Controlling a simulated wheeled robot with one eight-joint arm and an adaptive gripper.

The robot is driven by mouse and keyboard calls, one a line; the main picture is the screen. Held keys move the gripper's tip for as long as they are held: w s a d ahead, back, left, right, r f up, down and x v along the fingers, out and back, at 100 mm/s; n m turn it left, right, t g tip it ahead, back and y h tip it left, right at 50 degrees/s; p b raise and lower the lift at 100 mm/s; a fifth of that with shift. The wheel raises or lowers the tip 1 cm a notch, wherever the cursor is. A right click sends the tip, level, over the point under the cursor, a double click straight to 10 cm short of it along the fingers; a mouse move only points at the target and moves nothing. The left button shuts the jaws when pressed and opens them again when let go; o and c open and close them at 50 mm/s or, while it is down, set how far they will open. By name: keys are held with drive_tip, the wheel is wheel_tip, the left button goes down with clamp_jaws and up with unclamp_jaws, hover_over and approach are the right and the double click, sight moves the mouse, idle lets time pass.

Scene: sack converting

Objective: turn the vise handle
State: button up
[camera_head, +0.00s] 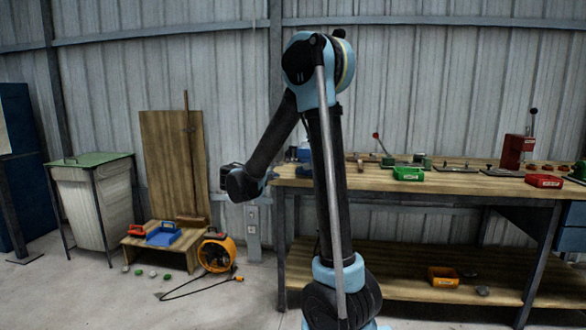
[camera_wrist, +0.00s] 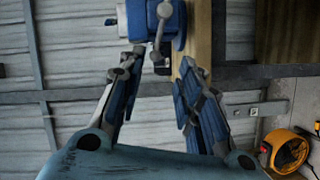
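The blue vise (camera_wrist: 176,18) is at the top of the wrist view, at the end of the wooden bench top. Its grey metal handle (camera_wrist: 160,26) hangs in front of the blue body. My gripper (camera_wrist: 161,62) is open and empty, its two fingers spread below the vise and handle in the picture. I see no contact between a finger and the handle. In the head view the vise (camera_head: 304,152) shows as a small blue patch at the bench's left end, mostly hidden by my arm. My gripper (camera_head: 268,178) is small there, beside that bench end.
The workbench (camera_head: 450,184) carries a green bin (camera_head: 408,173), a red bin (camera_head: 543,181) and a red press (camera_head: 515,150). Floor between fan and bench is fairly clear.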

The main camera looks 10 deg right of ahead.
drive_tip(key=x, duration=1.6)
drive_tip(key=shift+w+d, duration=0.15)
drive_tip(key=shift+w, duration=0.05)
clamp_jaws()
